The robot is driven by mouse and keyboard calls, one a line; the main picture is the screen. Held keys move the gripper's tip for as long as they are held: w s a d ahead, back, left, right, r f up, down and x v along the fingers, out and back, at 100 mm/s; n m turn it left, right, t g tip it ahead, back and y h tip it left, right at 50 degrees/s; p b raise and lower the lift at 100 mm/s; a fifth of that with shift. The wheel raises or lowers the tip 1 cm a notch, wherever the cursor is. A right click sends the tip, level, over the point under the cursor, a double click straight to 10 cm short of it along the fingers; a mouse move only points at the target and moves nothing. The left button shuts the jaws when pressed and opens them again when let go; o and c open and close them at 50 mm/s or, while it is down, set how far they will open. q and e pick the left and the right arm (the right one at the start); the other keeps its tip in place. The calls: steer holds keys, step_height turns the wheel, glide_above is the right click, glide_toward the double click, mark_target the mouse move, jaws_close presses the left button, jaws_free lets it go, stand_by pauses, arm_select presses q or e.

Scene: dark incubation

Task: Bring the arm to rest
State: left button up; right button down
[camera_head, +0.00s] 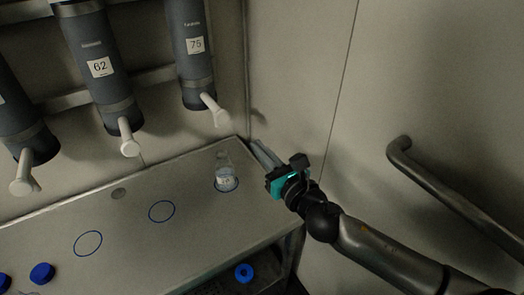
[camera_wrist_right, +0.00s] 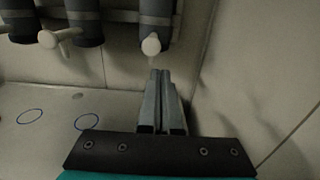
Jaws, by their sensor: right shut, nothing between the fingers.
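My right gripper (camera_head: 264,154) is above the right end of the shelf, to the right of a clear bottle, close to the corner wall. In the right wrist view its fingers (camera_wrist_right: 160,75) are together with nothing between them. My left gripper is in neither view. The clear bottle (camera_head: 225,177) stands upright in a blue circle under the dispenser marked 75 (camera_head: 188,50). The bottle cannot be made out in the right wrist view.
A dispenser marked 62 (camera_head: 98,65) and another at the left edge (camera_head: 20,125) hang over the shelf (camera_head: 120,225). Two blue circles are empty. Blue caps (camera_head: 42,273) lie at lower left; a blue ring-shaped piece (camera_head: 244,272) is lower down. A handle (camera_head: 440,190) sticks out at right.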

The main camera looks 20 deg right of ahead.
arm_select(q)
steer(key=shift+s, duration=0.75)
arm_select(e)
steer(key=shift+s, duration=0.35)
steer(key=shift+d, duration=0.1)
